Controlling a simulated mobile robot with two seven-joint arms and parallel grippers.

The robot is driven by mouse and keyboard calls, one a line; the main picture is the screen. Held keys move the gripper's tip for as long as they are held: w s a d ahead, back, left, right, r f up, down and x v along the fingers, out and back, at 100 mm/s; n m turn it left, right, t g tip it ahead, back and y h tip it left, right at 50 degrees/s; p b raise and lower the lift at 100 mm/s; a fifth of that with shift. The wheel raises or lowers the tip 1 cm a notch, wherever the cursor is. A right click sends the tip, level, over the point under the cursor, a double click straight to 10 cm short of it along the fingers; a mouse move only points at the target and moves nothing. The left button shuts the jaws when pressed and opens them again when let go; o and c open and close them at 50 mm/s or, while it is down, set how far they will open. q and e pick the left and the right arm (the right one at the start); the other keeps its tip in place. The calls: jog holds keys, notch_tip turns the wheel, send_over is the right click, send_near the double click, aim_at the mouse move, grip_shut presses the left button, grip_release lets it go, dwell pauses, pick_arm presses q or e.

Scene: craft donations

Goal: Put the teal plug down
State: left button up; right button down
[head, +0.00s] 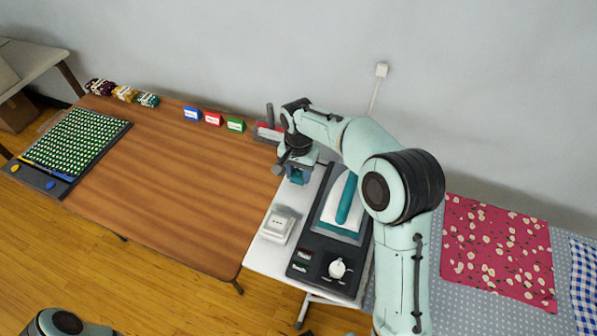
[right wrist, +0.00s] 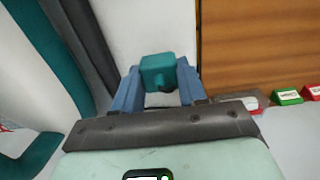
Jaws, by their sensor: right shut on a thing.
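My right gripper (head: 297,176) is shut on the teal plug, a small block with a dark round opening. The plug (right wrist: 158,68) shows clearly between the blue fingers (right wrist: 160,82) in the right wrist view. In the head view the gripper points down over the back left part of the white table (head: 262,257), near the brown table's right edge, and the plug is hard to tell from the fingers. I cannot tell whether the plug touches the surface. My left gripper is out of view.
A dark machine (head: 322,247) with a teal roll (head: 347,198) stands just right of the gripper. A white box (head: 280,225) lies in front. Blue, red and green labelled blocks (head: 236,125) line the brown table's back edge. The brown table's (head: 170,180) middle is clear.

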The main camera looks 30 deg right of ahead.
aim_at(299, 174)
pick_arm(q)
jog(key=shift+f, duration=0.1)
pick_arm(e)
jog(key=shift+f, duration=0.15)
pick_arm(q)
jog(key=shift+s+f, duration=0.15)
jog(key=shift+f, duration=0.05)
pick_arm(e)
jog(key=shift+f, duration=0.45)
jog(key=c, duration=0.6)
grip_release()
jog(key=shift+r, duration=0.1)
jog(key=shift+r, duration=0.4)
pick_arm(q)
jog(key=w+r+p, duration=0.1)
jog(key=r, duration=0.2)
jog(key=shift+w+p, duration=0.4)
pick_arm(e)
notch_tip(299, 174, up, 12)
jog(key=shift+r, duration=0.1)
